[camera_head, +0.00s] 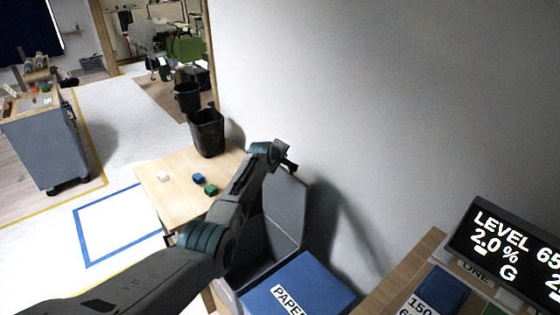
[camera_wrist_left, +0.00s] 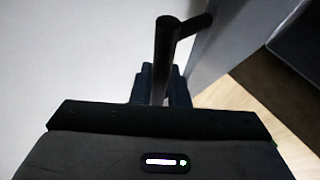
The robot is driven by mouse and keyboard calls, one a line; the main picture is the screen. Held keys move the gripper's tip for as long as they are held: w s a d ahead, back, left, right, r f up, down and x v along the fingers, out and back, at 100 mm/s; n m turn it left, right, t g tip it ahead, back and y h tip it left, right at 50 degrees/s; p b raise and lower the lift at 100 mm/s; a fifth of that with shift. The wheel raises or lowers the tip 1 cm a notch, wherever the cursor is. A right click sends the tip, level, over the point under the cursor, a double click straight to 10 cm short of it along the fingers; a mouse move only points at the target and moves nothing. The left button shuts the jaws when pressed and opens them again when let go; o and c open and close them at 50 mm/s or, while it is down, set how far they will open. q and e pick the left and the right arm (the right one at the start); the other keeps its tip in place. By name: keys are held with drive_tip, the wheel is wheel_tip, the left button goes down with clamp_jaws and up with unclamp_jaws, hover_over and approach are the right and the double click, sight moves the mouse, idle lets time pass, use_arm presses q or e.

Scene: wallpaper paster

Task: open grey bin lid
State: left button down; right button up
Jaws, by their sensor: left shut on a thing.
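The grey bin (camera_head: 240,268) stands beside the wall with its inside partly showing. Its grey lid (camera_head: 287,208) stands up near the wall, hinged side down. My left arm reaches in from the left across the bin, and my left gripper (camera_head: 289,163) is at the top edge of the lid. In the left wrist view, the gripper's fingers (camera_wrist_left: 163,88) are shut on a dark bar-shaped handle (camera_wrist_left: 165,50). The grey lid panel (camera_wrist_left: 232,38) shows to the right of it. My arm hides part of the bin. My right gripper is out of view.
A blue lid labelled PAPER (camera_head: 306,284) is next to the grey bin. A wooden table (camera_head: 173,192) with small blocks is behind it, and a black bin (camera_head: 206,133) is farther back. A display (camera_head: 505,250) stands at right. The wall is close behind the lid.

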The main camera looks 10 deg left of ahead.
use_arm(q)
drive_tip(key=shift+w+d, duration=0.15)
idle(0.3)
drive_tip(key=c, duration=1.4)
unclamp_jaws()
